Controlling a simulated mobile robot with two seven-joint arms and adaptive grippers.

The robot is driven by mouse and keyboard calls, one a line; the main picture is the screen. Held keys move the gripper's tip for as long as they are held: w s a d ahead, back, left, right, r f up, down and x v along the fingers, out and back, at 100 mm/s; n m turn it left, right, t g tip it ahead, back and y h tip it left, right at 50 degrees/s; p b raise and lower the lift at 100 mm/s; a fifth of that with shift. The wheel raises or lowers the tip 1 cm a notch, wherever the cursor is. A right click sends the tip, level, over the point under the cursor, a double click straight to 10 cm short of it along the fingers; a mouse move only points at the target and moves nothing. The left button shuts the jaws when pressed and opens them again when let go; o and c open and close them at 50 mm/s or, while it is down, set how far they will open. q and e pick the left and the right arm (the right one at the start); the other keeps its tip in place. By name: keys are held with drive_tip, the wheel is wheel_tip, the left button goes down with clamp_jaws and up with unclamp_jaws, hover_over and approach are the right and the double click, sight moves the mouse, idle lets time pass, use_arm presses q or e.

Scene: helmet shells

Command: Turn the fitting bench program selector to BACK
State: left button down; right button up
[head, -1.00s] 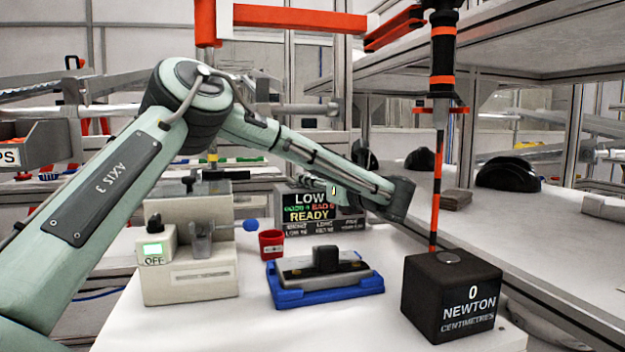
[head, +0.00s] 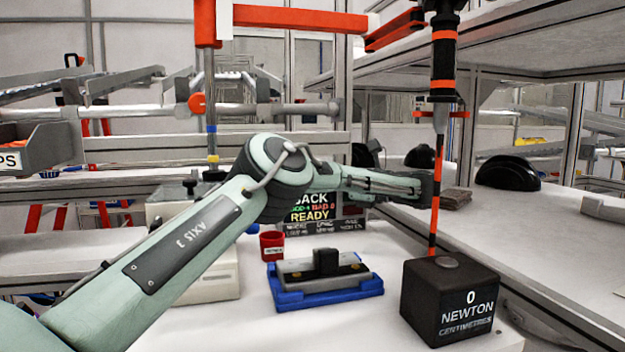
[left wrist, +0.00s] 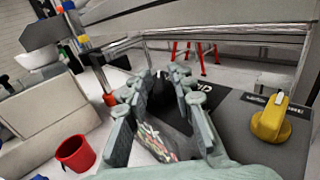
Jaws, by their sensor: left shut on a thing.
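The dark display box (head: 297,226) stands at the back of the white bench and reads BACK over READY, partly behind my left arm. In the left wrist view the fingers of my left gripper (left wrist: 160,80) are close around a dark knob-like part (left wrist: 168,100) on the box. I take it for the program selector, but its turn angle is not clear. A yellow knob (left wrist: 270,118) with a label plate stands to the right, apart from the fingers. In the head view my forearm hides most of the grip. My right gripper is not in view.
A red cup (head: 272,245) and a blue tray with a grey fixture (head: 325,280) stand in front of the display. A black NEWTON block (head: 450,305) sits under a hanging driver (head: 443,70) at right. A beige machine (head: 215,275) is behind my left arm.

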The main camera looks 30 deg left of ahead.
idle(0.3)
use_arm(q)
drive_tip(key=c, duration=1.6)
unclamp_jaws()
drive_tip(key=shift+a+t, duration=0.1)
drive_tip(key=shift+t, duration=0.2)
